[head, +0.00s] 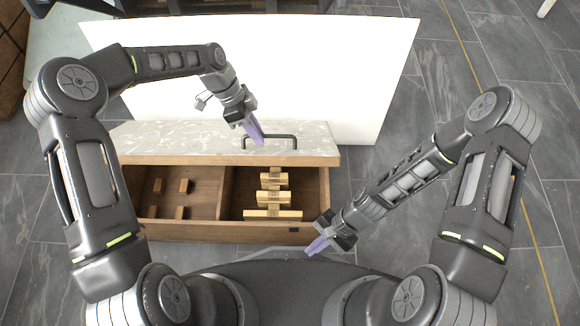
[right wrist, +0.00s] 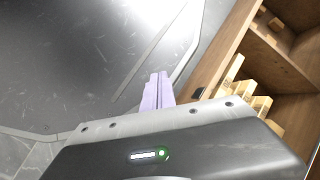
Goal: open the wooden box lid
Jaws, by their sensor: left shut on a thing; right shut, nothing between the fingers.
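The wooden box (head: 210,231) stands in the middle of the head view, and its open front shows the inside. Its lid (head: 180,138), with a pale marbled top and a wooden edge, is raised at the near side, above the compartments. My left gripper (head: 254,133) is shut on the dark bar handle (head: 284,136) on the lid. My right gripper (head: 317,246) is shut and empty by the box's near right corner. Its lilac fingers show in the right wrist view (right wrist: 157,92), beside the box wall (right wrist: 222,48).
Inside, a divider splits the box. Small wooden blocks (head: 157,186) are at left; stacked yellowish bars (head: 272,214) are at right. A white panel (head: 350,80) lies behind the box. Dark tiled floor (head: 400,240) is clear at right.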

